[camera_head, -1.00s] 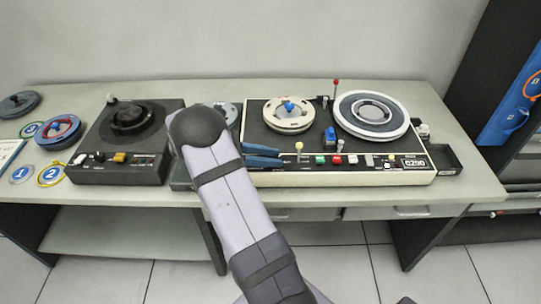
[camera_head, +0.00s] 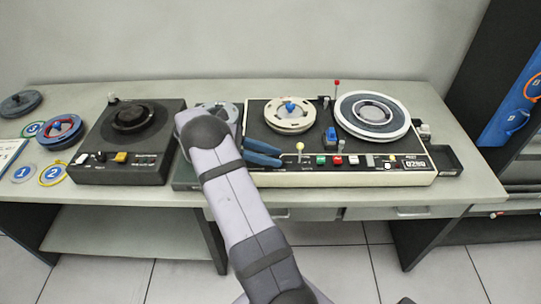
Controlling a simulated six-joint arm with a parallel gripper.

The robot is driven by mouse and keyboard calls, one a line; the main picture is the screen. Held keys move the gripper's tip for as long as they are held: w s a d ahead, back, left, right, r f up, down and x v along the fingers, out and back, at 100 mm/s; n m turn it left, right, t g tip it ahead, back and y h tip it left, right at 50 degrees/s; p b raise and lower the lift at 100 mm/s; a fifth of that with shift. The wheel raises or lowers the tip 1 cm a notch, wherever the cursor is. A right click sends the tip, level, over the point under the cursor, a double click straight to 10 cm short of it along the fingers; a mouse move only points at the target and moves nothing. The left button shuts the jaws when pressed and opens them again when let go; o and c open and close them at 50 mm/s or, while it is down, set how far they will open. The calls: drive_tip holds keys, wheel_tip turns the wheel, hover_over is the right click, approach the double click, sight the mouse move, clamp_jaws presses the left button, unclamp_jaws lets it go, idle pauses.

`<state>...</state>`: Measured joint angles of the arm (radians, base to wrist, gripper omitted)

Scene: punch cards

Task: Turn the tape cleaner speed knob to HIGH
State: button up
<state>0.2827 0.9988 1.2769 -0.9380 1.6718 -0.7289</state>
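A cream-edged machine (camera_head: 340,180) with a dark top stands right of centre on the bench. It carries a cream reel (camera_head: 289,112), a larger white-rimmed reel (camera_head: 371,113), a row of coloured controls and a small display (camera_head: 415,163). A black machine (camera_head: 115,175) with a round hub stands at left, with small front controls including an orange one (camera_head: 121,157). I cannot read a HIGH mark or tell which control is the speed knob. My gripper (camera_head: 281,158) has two blue fingers, apart and empty, over the cream machine's left front, left of a yellow-topped lever (camera_head: 300,147).
A grey reel (camera_head: 223,112) lies partly behind my arm, between the machines. A blue-red reel (camera_head: 58,132) and numbered discs (camera_head: 53,174) lie at far left. A red-tipped lever (camera_head: 336,90) stands up behind. A dark tray (camera_head: 446,160) is at right.

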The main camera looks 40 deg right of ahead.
drive_tip(key=o, duration=0.4)
drive_tip(key=shift+w+a+r, duration=0.25)
drive_tip(key=shift+w+a, duration=0.2)
drive_tip(key=shift+w, duration=0.05)
drive_tip(key=shift+b+v, duration=0.9)
drive_tip(key=shift+v, duration=2.05)
drive_tip(key=shift+r, duration=0.1)
